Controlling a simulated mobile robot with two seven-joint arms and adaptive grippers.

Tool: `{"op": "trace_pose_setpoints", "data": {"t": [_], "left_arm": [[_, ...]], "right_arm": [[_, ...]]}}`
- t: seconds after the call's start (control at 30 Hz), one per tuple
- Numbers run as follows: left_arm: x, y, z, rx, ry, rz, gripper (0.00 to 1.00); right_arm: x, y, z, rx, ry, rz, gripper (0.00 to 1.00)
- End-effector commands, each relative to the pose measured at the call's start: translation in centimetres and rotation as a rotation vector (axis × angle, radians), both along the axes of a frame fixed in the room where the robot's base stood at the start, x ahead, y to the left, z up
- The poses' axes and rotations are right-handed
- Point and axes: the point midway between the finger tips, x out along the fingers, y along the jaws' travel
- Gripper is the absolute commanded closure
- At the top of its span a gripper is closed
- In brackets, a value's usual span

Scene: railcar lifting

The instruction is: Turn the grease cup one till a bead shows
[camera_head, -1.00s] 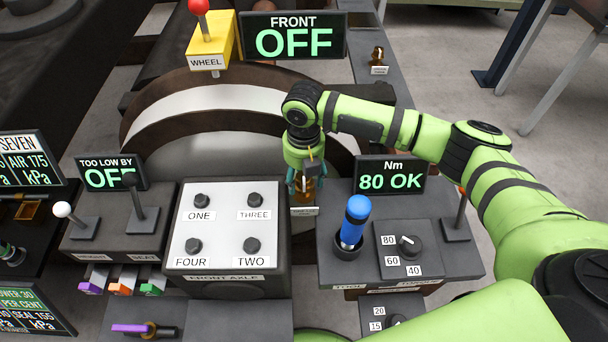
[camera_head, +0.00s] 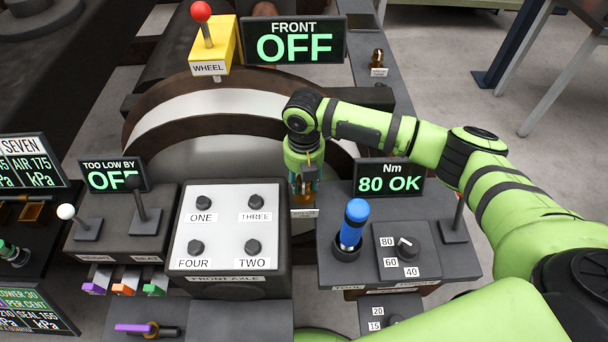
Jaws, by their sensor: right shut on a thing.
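My right gripper (camera_head: 304,196) points down behind the panels, between the white-topped panel and the Nm display. It is shut on a small amber grease cup (camera_head: 305,202), most of which its fingers hide. A white label (camera_head: 304,213) sits just below the cup, too small to read. I cannot see any bead there. Another small amber cup (camera_head: 378,56) stands upright with its own label on the dark beam at the back right, apart from the gripper. My left gripper is not in view.
The Nm display (camera_head: 390,178) reads 80 OK, close right of my gripper. A blue-handled tool (camera_head: 353,222) stands in front of it. The bolt panel (camera_head: 226,225) lies to the left. The wheel (camera_head: 235,105) and the FRONT OFF display (camera_head: 292,40) are behind.

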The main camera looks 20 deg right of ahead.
Motion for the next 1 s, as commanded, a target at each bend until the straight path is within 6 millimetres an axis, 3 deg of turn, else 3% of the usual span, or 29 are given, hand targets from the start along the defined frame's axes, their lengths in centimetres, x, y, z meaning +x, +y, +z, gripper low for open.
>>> {"op": "trace_pose_setpoints", "data": {"t": [0.4,1.0], "left_arm": [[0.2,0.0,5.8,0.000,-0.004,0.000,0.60],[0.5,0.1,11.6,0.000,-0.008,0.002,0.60]], "right_arm": [[-0.2,0.1,0.5,0.000,0.006,-0.358,0.95],[-0.2,0.0,0.3,-0.001,0.005,-0.930,0.95]]}}
